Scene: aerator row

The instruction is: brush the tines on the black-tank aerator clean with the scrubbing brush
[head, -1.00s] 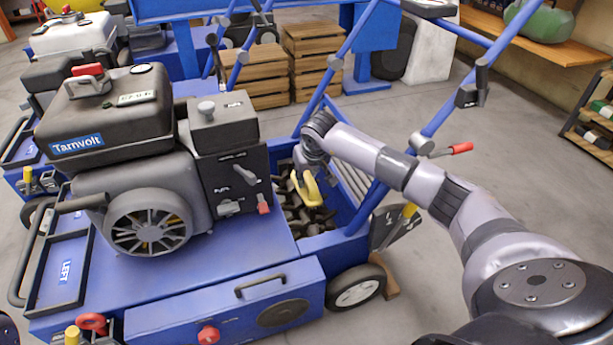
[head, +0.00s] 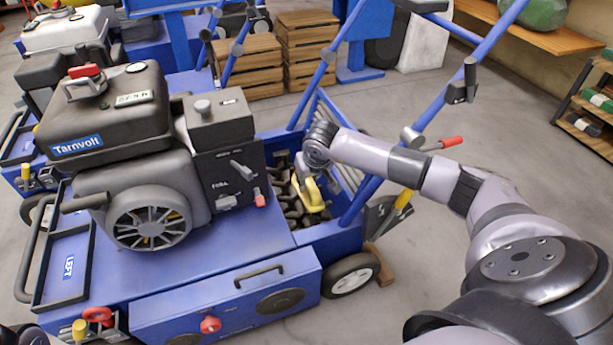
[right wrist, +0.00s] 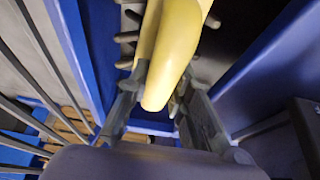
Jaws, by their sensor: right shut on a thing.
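The black-tank aerator (head: 125,100), labelled Tarnvolt, stands at the left and centre of the head view. Its dark tines (head: 291,207) sit in the open blue bay behind the engine. My right gripper (head: 303,184) reaches down into this bay, shut on the yellow scrubbing brush (head: 313,197). In the right wrist view, the brush's yellow handle (right wrist: 166,50) lies between the two fingers (right wrist: 163,110), with several tines (right wrist: 127,36) beside and beyond it. The bristles are hidden, so contact with the tines cannot be told.
Blue handle bars (head: 375,150) and the bay's side walls stand close to my right arm. A red-tipped lever (head: 450,142) is just above the forearm. A white-tank aerator (head: 70,35) and wooden crates (head: 305,50) are behind.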

